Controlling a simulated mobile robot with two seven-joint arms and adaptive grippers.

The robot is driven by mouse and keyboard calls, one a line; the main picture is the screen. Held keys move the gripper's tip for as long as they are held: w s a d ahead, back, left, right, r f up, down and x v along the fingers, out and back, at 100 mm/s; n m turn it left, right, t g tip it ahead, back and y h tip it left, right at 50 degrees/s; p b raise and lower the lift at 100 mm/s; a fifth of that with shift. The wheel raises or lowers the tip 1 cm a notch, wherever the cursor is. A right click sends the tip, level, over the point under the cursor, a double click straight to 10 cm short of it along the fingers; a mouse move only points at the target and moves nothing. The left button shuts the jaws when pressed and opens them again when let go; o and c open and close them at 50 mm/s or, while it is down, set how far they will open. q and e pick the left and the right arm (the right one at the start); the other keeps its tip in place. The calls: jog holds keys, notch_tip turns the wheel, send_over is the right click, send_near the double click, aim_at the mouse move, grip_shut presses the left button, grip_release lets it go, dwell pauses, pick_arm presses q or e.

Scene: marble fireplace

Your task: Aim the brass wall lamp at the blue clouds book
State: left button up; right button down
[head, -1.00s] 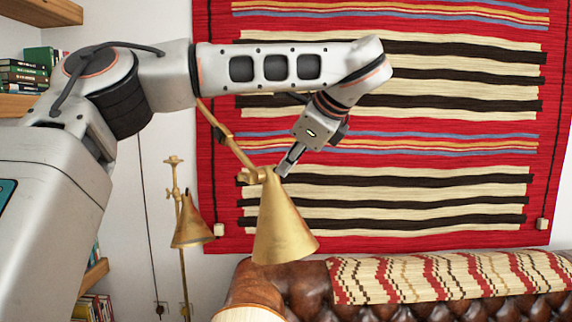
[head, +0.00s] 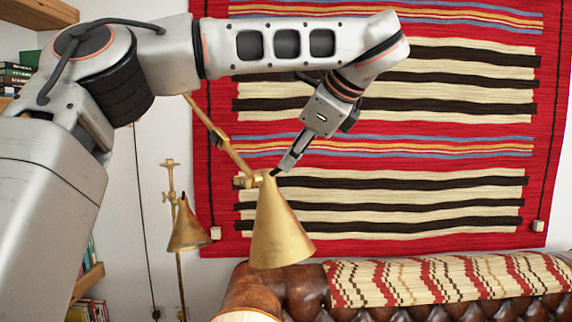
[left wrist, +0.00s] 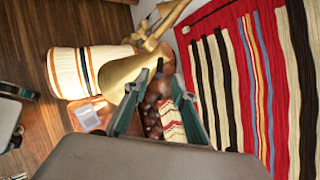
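The brass wall lamp (head: 281,228) hangs near the middle of the head view, its cone shade opening downward and tilted slightly right. Its jointed brass arm (head: 231,150) runs up behind my arm. My left gripper (head: 284,164) reaches down to the shade's narrow top end; I cannot tell whether it touches. In the left wrist view the gripper (left wrist: 160,83) has its two fingers apart, with the brass shade (left wrist: 118,73) beside and behind the left finger. A pale bluish flat rectangle (left wrist: 88,118) at lower left may be the blue clouds book; its cover is unclear. My right gripper is out of view.
A second brass lamp (head: 188,231) stands left of the first. A striped red rug (head: 400,155) covers the wall, above a brown leather sofa (head: 255,288) with a patterned throw (head: 440,278).

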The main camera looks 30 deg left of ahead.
pick_arm(q)
jog(key=v, duration=0.7)
jog(key=shift+d+r, duration=0.15)
jog(key=shift+r, duration=0.05)
jog(key=shift+s, duration=0.1)
